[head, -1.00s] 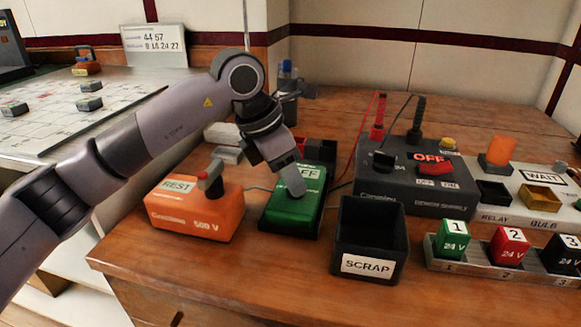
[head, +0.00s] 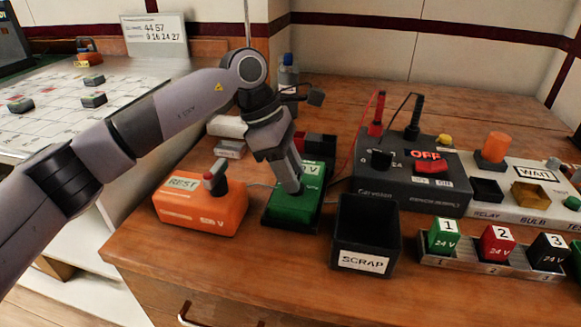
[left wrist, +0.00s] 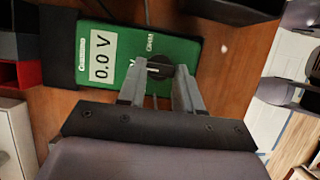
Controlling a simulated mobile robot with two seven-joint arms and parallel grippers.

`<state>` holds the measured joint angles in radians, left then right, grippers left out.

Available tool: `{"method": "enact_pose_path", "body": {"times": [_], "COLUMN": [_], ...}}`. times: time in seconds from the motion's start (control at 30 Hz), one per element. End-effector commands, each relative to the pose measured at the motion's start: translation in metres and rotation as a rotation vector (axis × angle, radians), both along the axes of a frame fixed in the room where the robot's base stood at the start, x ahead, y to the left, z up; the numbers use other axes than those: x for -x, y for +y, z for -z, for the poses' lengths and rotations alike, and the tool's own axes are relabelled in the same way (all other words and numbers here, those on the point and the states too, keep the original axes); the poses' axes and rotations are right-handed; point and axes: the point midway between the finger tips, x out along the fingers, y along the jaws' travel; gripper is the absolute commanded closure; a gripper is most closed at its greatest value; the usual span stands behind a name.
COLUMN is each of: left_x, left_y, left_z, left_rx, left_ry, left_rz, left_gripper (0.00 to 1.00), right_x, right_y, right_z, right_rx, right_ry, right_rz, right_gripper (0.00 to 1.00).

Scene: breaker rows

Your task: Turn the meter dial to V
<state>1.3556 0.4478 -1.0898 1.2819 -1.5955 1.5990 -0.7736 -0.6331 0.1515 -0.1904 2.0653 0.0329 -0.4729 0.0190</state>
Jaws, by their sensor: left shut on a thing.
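The green meter (head: 293,210) lies on the wooden bench, between the orange tester and the scrap bin. In the left wrist view its display (left wrist: 102,57) reads 0.0 V. Its dark dial (left wrist: 160,66) sits between the fingers of my left gripper (left wrist: 158,76), which is shut on it. A letter V shows partly beside the dial. In the head view my left gripper (head: 292,186) comes down onto the meter from above and hides the dial and part of the display. My right gripper is not in view.
The orange tester (head: 200,210) stands just left of the meter and the black scrap bin (head: 367,225) to its right. Behind the bin is the dark supply box (head: 420,185) marked OFF, with leads. Numbered breakers (head: 497,245) sit in a rail at right.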

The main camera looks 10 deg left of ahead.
Motion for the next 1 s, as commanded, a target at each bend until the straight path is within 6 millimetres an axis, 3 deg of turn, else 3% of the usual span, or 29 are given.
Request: {"method": "enact_pose_path", "body": {"times": [0.4,0.43,0.5,0.8,1.0], "left_x": [0.0,0.0,0.0,0.0,-0.001], "left_y": [0.0,0.0,0.0,0.0,0.009], "left_z": [-0.001,-0.001,-0.001,-0.002,-0.024], "left_rx": [0.002,0.002,0.001,0.0,0.001], "left_ry": [-0.002,-0.002,-0.002,-0.001,-0.004], "left_rz": [0.008,0.008,0.008,0.007,0.006], "left_gripper": [0.96,0.62,0.4,0.4,0.4], "right_x": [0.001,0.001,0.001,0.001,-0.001], "right_y": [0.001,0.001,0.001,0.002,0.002], "right_z": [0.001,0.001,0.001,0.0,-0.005], "right_rx": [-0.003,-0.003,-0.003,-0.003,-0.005], "right_ry": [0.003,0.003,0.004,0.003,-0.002], "right_rz": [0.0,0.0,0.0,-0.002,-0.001], "right_gripper": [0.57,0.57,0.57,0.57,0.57]}}
